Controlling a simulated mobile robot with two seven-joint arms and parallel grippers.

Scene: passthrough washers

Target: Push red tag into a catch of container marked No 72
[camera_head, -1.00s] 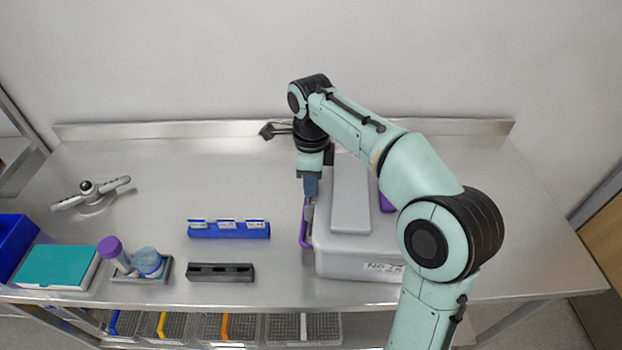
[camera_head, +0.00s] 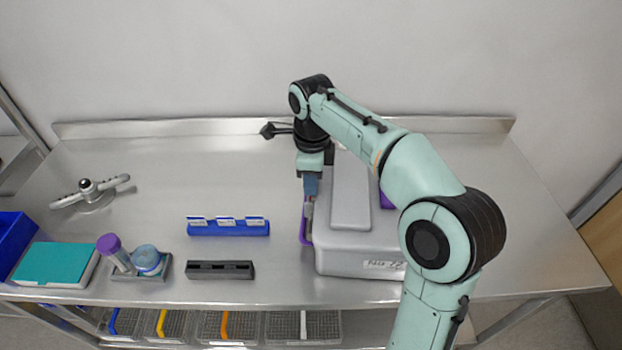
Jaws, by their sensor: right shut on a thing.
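The grey lidded container (camera_head: 345,262) marked No 72 stands on the right half of the steel bench, partly hidden by my right arm. A purple catch (camera_head: 304,238) shows on its left side, and a purple part (camera_head: 385,201) shows beside the raised lid panel. My right gripper (camera_head: 310,193) points down at the container's left edge, just above the left catch. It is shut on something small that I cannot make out. No red tag can be made out. Whether the gripper touches the catch I cannot tell. My left gripper is out of view.
To the left are a blue rack (camera_head: 228,228) with white labels, a dark slotted block (camera_head: 220,270), a tray with a purple-capped tube (camera_head: 110,246), a teal-topped box (camera_head: 57,264) and a three-armed device (camera_head: 90,192). The bench middle behind the blue rack is clear.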

